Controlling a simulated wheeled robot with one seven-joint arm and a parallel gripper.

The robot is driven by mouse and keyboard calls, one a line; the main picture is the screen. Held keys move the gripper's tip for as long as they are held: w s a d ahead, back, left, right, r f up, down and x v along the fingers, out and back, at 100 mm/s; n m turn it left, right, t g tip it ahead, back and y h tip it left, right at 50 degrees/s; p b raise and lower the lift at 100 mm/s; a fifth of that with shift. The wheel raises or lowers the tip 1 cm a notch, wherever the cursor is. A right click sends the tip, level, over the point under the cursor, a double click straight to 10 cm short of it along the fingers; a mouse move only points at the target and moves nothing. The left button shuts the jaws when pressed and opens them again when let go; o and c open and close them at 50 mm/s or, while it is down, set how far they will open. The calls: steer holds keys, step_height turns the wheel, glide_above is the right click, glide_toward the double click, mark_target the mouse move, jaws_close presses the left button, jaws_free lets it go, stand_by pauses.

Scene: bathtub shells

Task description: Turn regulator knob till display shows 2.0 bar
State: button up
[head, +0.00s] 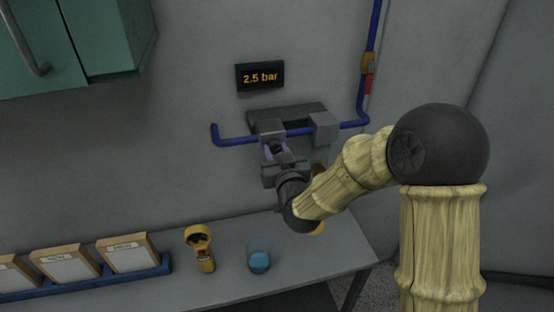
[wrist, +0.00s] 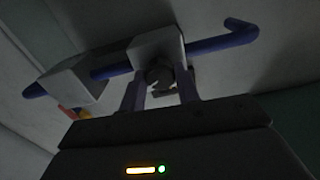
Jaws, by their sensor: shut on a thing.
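The display (head: 260,76) on the wall reads 2.5 bar in orange digits. Below it, the regulator's grey blocks sit on a blue pipe in front of a dark wall plate. My gripper (head: 276,150) is at the underside of the left block. In the wrist view, my gripper's two fingers (wrist: 160,92) stand on either side of the dark grey regulator knob (wrist: 159,78), shut on it, below a light grey block (wrist: 155,47). In the head view the knob is mostly hidden by my gripper.
The blue pipe (head: 235,141) runs up the wall at right past an orange-and-red fitting (head: 368,67). Below stands a grey table (head: 225,285) with a yellow handheld device (head: 200,250), a blue cup (head: 258,260) and framed cards in a blue rack (head: 90,281). A green cabinet (head: 110,35) hangs upper left.

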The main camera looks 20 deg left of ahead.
stand_by(0.3)
steer(key=o, duration=1)
steer(key=shift+b+v, duration=6.75)
steer(key=shift+v, duration=1.95)
steer(key=shift+w+d+f, duration=0.1)
steer(key=shift+d, duration=0.1)
